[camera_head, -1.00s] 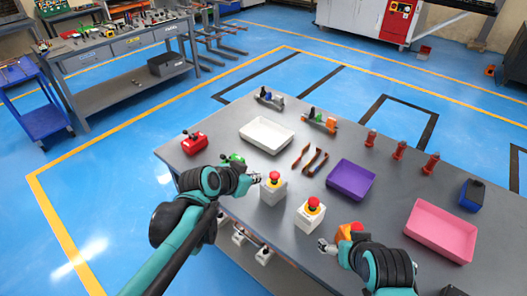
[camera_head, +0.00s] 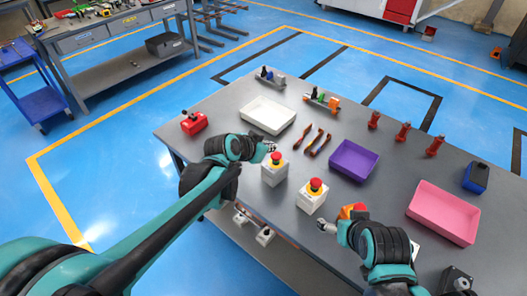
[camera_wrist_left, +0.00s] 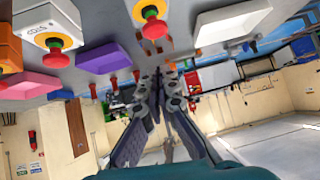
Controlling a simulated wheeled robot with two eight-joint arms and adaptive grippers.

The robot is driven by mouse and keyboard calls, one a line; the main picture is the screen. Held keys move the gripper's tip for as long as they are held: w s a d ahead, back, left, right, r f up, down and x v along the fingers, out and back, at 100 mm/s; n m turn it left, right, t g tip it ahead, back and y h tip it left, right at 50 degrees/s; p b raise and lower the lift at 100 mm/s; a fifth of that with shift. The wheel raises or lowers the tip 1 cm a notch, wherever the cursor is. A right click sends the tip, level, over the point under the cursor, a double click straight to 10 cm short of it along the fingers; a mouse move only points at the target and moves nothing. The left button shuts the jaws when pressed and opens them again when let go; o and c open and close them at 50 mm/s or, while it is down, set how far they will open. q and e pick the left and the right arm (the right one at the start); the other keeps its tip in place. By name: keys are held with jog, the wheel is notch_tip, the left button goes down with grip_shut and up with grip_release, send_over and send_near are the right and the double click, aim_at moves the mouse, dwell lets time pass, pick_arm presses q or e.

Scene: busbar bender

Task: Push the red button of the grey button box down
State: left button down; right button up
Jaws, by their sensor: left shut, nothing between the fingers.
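Two pale button boxes with red mushroom buttons on yellow collars stand near the table's front edge. The left, light grey box (camera_head: 275,174) has its red button (camera_head: 276,157) on top; the whiter box (camera_head: 311,201) is to its right. My left gripper (camera_head: 270,147) is shut and empty, its tip at the upper left of the left box's button; contact cannot be told. In the left wrist view its fingers (camera_wrist_left: 165,75) are together, below a red button (camera_wrist_left: 154,28). My right gripper (camera_head: 323,226) is beside the whiter box, its jaw state unclear.
A white tray (camera_head: 250,122), a purple tray (camera_head: 335,171) and a pink tray (camera_head: 443,228) lie on the grey table. Brown bars (camera_head: 320,145) lie behind the boxes. An orange-red object (camera_head: 350,211) is by my right gripper.

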aim_at(279, 153)
pick_arm(q)
jog(key=f, duration=0.1)
jog(key=w+f+b, duration=0.1)
jog(key=w+d+f, duration=0.1)
jog(key=f, duration=0.1)
jog(key=shift+w+d+f+b, duration=0.1)
jog(key=shift+w+b, duration=0.05)
jog(key=shift+b, duration=0.25)
jog(key=shift+f+b, duration=0.3)
jog(key=shift+f, duration=0.5)
